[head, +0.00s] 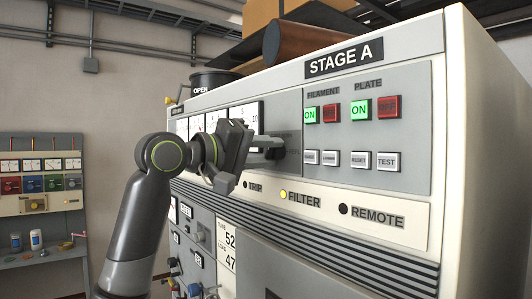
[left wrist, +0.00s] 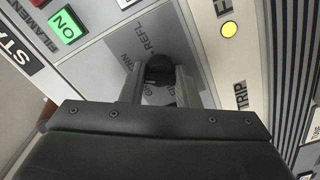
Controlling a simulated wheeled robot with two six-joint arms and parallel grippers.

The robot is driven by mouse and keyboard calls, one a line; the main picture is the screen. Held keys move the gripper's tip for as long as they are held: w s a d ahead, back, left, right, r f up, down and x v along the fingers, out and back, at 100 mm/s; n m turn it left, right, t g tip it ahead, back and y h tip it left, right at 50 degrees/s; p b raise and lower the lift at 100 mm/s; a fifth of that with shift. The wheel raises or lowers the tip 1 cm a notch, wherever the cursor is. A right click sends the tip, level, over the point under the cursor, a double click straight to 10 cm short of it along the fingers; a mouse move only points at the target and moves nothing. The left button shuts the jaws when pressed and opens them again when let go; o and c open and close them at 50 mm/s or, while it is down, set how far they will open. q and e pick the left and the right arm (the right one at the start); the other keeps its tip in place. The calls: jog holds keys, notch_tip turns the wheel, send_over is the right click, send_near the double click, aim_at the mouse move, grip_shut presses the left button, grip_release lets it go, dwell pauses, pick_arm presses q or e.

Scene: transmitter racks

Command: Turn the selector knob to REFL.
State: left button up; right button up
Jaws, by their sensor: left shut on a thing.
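The selector knob (left wrist: 160,67) is dark and round and sits on a grey plate (left wrist: 190,80) in the left wrist view. A REFL label (left wrist: 148,33) shows just above it. Other labels on the plate are partly covered by my fingers. My left gripper (left wrist: 158,80) is shut on the knob, one finger on each side. In the head view my left gripper (head: 274,149) reaches the STAGE A panel and hides the knob. I cannot tell which label the knob points to. My right gripper is in neither view.
Lit green ON buttons (head: 361,109) and red buttons (head: 389,107) are right of my gripper, above small white buttons (head: 387,161). The yellow FILTER lamp (head: 283,195) is lit below. Meters (head: 244,115) stand close on the left. A shelf with small jars (head: 36,239) is far left.

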pick_arm(q)
jog(key=m, duration=0.5)
jog(key=shift+f+m+b, duration=0.1)
jog(key=shift+m+b, duration=0.25)
jog(key=shift+m, duration=0.05)
jog(key=m, duration=0.5)
jog(key=shift+m, duration=0.4)
jog(key=shift+b, duration=0.3)
jog(key=o, duration=0.9)
jog(key=shift+o, duration=0.2)
jog(key=shift+a, duration=0.15)
